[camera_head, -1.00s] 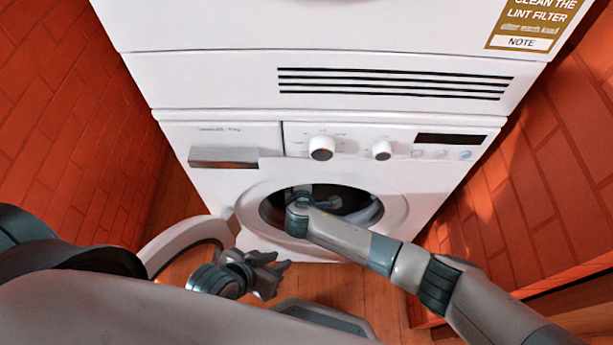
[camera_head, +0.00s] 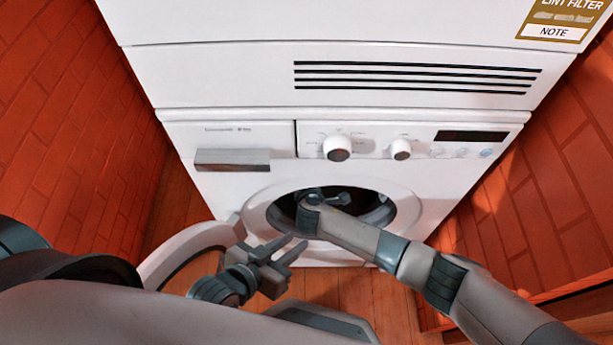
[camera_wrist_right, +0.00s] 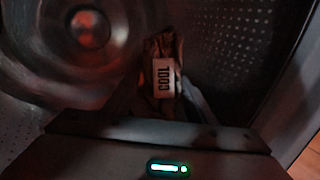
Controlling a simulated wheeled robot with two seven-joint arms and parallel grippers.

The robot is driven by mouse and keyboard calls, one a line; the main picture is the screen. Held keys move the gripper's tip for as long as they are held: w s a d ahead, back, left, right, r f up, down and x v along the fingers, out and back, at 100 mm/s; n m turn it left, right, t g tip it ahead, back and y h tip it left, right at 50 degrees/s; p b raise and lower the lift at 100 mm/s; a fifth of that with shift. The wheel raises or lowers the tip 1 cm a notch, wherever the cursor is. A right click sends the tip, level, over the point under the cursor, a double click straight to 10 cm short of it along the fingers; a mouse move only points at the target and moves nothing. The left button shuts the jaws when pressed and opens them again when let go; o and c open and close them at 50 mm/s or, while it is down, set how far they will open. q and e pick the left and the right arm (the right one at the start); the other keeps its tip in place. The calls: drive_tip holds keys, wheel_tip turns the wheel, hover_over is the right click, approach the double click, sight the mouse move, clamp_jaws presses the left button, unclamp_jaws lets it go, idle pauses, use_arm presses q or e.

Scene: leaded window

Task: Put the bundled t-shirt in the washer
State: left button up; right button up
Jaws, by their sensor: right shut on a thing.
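The white front-loading washer (camera_head: 230,184) stands ahead with its round opening clear and its door (camera_head: 187,243) swung out to the left. My right arm reaches through the opening, and its gripper (camera_head: 342,197) is inside the drum. In the right wrist view, the dark, brownish bundled t-shirt (camera_wrist_right: 163,48) with a pale "COOL" patch sits between the fingers of my right gripper (camera_wrist_right: 162,98), which is shut on it. The bundle is hard to make out in the head view. My left gripper (camera_head: 298,241) is open and empty, outside the washer beside the door.
The perforated drum wall (camera_wrist_right: 235,50) surrounds the right gripper. A second white appliance (camera_head: 220,75) with dark vent slots is above the washer. Red brick walls (camera_head: 70,120) close in on both sides. Wooden floor (camera_head: 375,300) shows below.

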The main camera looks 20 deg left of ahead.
use_arm(q)
drive_tip(key=shift+w+r, duration=0.15)
drive_tip(key=shift+r, duration=0.05)
use_arm(e)
drive_tip(key=shift+w, duration=0.1)
drive_tip(key=o, duration=1.2)
drive_tip(key=shift+f, duration=0.1)
drive_tip(key=shift+p+v, duration=0.35)
drive_tip(key=shift+v, duration=0.45)
use_arm(q)
drive_tip(key=shift+s+a+f+g+y+p, duration=0.3)
drive_tip(key=shift+s+a+f+g+p, duration=0.1)
drive_tip(key=shift+s+a+f+g, duration=0.45)
drive_tip(key=shift+s+a+f+g+y+p, duration=0.35)
drive_tip(key=shift+s+a+f+g, duration=0.25)
drive_tip(key=shift+s, duration=0.3)
use_arm(e)
drive_tip(key=v, duration=0.6)
